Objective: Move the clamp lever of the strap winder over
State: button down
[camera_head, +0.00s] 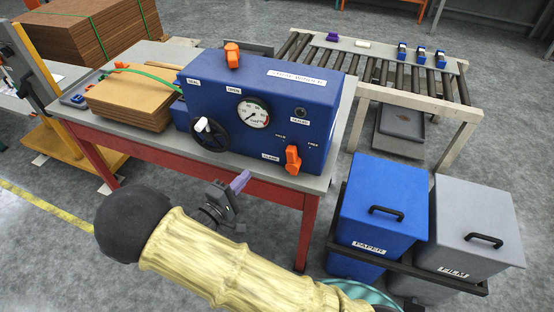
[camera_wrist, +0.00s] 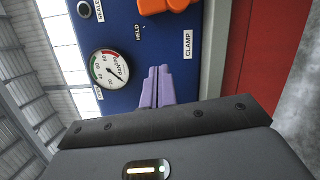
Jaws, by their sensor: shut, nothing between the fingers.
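The strap winder (camera_head: 215,84) is a blue box on the table, with a gauge and a black handwheel on its front. Its orange clamp lever (camera_head: 292,160) is at the lower right of the front, beside the CLAMP label and below the HELD and FREE marks. Part of the orange lever shows at the top edge of the wrist view (camera_wrist: 165,5). My gripper (camera_head: 241,181) is in front of the winder, below and left of the lever and apart from it. Its purple fingers (camera_wrist: 157,88) are shut together and empty.
A second orange handle (camera_head: 232,54) stands on the winder's top. Stacked brown boards (camera_head: 133,98) lie left of it on the table (camera_head: 330,150). Blue (camera_head: 380,205) and grey (camera_head: 470,225) bins stand to the right. A roller conveyor (camera_head: 385,75) is behind them. Floor is open at lower left.

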aim_at(293, 160)
jog(key=shift+d, duration=0.1)
jog(key=p+x, duration=0.1)
jog(key=x, duration=0.9)
jog(key=shift+s+d+r+p, duration=0.15)
jog(key=shift+s+d+p, duration=0.15)
jog(key=shift+d, duration=0.65)
jog(key=shift+s+d+r+p, duration=0.15)
jog(key=shift+s+d, duration=0.2)
jog(key=shift+d, duration=0.55)
